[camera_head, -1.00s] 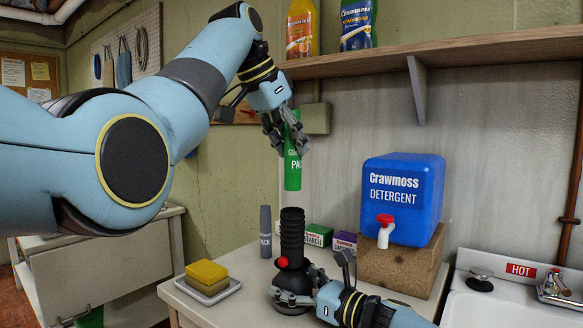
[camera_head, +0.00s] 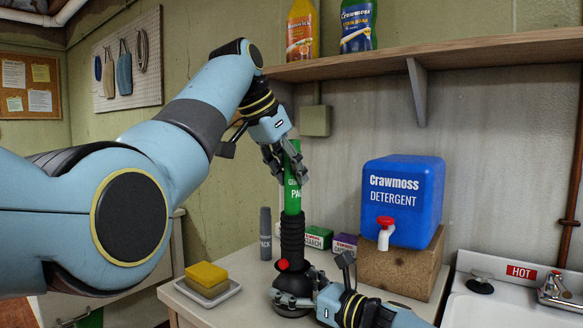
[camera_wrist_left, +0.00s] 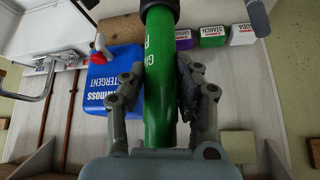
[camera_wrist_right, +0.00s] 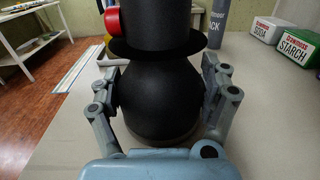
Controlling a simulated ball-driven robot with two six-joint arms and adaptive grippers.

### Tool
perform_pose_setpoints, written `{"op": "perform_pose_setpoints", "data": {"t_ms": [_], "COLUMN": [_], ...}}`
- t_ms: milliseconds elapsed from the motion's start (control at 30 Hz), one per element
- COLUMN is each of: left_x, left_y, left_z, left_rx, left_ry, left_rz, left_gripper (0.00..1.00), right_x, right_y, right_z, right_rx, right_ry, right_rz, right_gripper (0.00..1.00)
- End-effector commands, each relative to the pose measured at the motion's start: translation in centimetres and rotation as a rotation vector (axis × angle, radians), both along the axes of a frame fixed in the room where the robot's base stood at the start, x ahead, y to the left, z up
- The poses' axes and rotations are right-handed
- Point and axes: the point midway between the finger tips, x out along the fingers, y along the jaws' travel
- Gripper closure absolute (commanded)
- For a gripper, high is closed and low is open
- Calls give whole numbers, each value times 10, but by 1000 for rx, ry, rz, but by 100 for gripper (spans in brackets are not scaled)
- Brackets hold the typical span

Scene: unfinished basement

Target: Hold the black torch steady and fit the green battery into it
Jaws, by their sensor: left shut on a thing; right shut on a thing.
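The black torch (camera_head: 292,236) stands upright on the counter, with a red button on its side and a rounded base. My right gripper (camera_head: 298,298) is shut on that base; the right wrist view shows its fingers on both sides of the black bulb (camera_wrist_right: 158,100). The green battery (camera_head: 293,196) is upright, its lower end at the torch's open top. My left gripper (camera_head: 285,160) is shut on the battery's upper part. In the left wrist view the battery (camera_wrist_left: 160,75) runs between the fingers to the torch's dark rim (camera_wrist_left: 158,8). How deep it sits inside is hidden.
A grey battery (camera_head: 265,233) stands left of the torch, small boxes (camera_head: 318,237) behind. A sponge on a dish (camera_head: 207,279) lies front left. A blue detergent tank (camera_head: 402,200) on a block stands right, beside the sink (camera_head: 500,300). A shelf (camera_head: 440,50) hangs above.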

Motion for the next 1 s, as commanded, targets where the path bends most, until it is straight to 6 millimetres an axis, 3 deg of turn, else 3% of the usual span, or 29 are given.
{"op": "perform_pose_setpoints", "data": {"t_ms": [33,67,233,567,1000], "left_x": [0,0,0,0,-29], "left_y": [0,0,0,0,34], "left_z": [1,1,1,6,83], "left_rx": [-1,0,0,0,0], "left_ry": [-2,-1,-1,-3,-5], "left_rz": [0,1,1,0,2], "left_gripper": [100,68,47,47,47], "right_x": [0,0,0,0,0], "right_y": [0,0,0,0,0], "right_z": [0,0,0,0,0], "right_rx": [-1,-1,-1,0,0], "right_ry": [1,1,1,0,0], "right_rz": [-1,-1,-1,0,0], "right_gripper": [64,64,64,64,64]}}
